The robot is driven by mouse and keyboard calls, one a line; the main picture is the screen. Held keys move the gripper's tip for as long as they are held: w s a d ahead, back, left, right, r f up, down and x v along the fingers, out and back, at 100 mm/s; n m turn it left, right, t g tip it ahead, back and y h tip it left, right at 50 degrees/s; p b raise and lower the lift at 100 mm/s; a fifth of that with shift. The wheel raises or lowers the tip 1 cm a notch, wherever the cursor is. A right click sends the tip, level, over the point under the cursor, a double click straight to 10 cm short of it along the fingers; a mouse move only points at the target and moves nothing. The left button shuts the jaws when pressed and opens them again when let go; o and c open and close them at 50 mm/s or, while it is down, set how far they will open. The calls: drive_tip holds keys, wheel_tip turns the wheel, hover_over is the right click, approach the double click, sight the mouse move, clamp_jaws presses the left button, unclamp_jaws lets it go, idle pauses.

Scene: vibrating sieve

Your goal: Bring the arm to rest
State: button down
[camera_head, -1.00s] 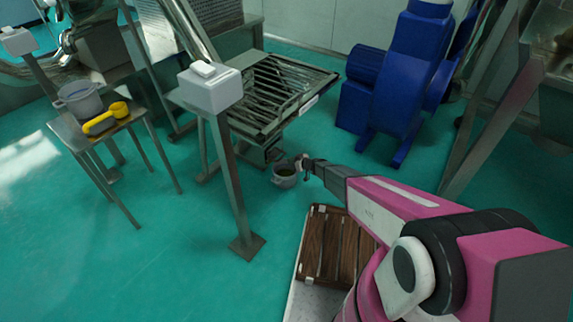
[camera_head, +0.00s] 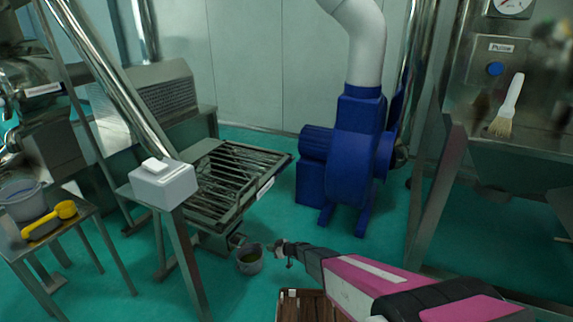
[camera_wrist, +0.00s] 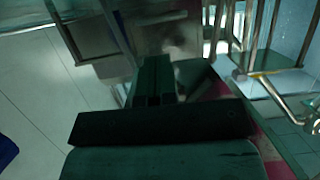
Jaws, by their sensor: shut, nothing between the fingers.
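My gripper (camera_head: 281,249) shows at the lower middle of the head view, at the end of my pink and dark arm, which reaches in from the lower right. My gripper is shut and empty. In the wrist view my gripper (camera_wrist: 153,72) is dark, its fingers together with nothing between them.
The vibrating sieve (camera_head: 232,180) stands left of centre, a white box (camera_head: 163,186) on a post before it. A blue blower (camera_head: 352,160) stands behind. A table at left holds a yellow scoop (camera_head: 50,220). A brush (camera_head: 507,108) is at right. A wooden slatted board (camera_head: 305,306) lies in front.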

drive_tip(key=s+d+r+m+g+h, duration=0.1)
drive_tip(key=s+d+r+m+h, duration=0.3)
drive_tip(key=s+d+r, duration=0.4)
drive_tip(key=s+d+r+m+g+h, duration=0.2)
drive_tip(key=s+d+r+m+h, duration=0.2)
drive_tip(key=d+r, duration=0.9)
drive_tip(key=s+d+r+m+g+h, duration=0.2)
drive_tip(key=s+d+r+m+h, duration=0.3)
drive_tip(key=s+d+r, duration=0.6)
wheel_tip(320, 180, up, 3)
drive_tip(key=shift+s+d+f+m, duration=0.15)
drive_tip(key=shift+s+d+m, duration=0.15)
